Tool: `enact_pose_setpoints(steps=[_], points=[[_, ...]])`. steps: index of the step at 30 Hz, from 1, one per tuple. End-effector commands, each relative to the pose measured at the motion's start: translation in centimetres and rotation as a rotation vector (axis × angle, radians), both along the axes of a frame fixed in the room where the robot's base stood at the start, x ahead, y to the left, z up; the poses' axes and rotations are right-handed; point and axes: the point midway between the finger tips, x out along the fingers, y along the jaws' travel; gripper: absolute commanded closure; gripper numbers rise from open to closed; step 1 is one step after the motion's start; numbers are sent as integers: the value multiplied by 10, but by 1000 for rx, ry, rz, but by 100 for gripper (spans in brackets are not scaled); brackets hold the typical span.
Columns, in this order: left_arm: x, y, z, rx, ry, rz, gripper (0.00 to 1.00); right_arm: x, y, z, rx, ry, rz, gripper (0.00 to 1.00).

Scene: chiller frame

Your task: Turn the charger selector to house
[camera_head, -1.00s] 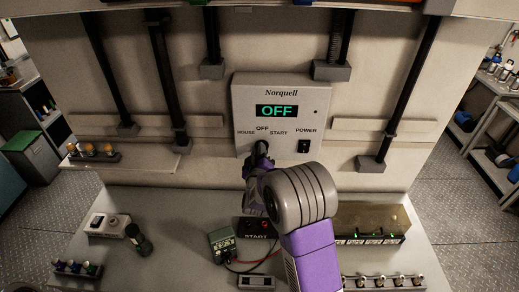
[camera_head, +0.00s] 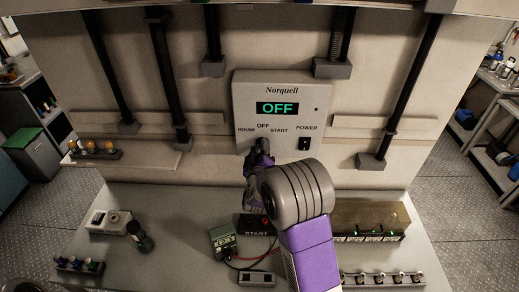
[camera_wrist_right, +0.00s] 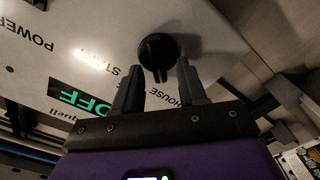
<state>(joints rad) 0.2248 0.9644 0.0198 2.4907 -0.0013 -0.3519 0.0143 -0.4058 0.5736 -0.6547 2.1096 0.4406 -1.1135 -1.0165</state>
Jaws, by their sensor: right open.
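The charger panel (camera_head: 240,100) is a light box labelled Norquell, with a green display (camera_head: 278,108) reading OFF. Under it are the labels HOUSE, OFF and START. The selector knob (camera_wrist_right: 157,50) is round and black with a raised grip; in the right wrist view its ridge points between START and HOUSE. In the head view my arm mostly hides it. My right gripper (camera_wrist_right: 158,68) is open, its two fingertips just short of the knob, one toward each side; contact is not clear. The gripper also shows in the head view (camera_head: 261,148). My left gripper is not in view.
A black power switch (camera_head: 304,144) sits right of the knob. Below are a START box (camera_head: 250,222), a green meter with leads (camera_head: 223,240) and a beige battery block (camera_head: 372,216). Black pipes (camera_head: 400,90) run down the wall on both sides.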

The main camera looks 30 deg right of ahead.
Motion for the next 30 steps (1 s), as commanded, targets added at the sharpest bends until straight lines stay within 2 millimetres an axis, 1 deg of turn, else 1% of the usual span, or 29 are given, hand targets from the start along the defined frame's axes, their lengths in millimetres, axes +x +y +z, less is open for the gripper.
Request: enact_pose_setpoints(steps=[4,7,15,19,23,30], points=[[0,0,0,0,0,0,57,-2,2,0,1,0,1,58],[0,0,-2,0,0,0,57,-10,7,0,3,-2,1,58],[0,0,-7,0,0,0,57,-47,29,-1,2,0,1,58],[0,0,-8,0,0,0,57,-59,37,0,2,0,1,58],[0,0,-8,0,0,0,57,-64,40,0,0,0,0,58],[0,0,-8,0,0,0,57,-65,40,0,0,0,0,58]])
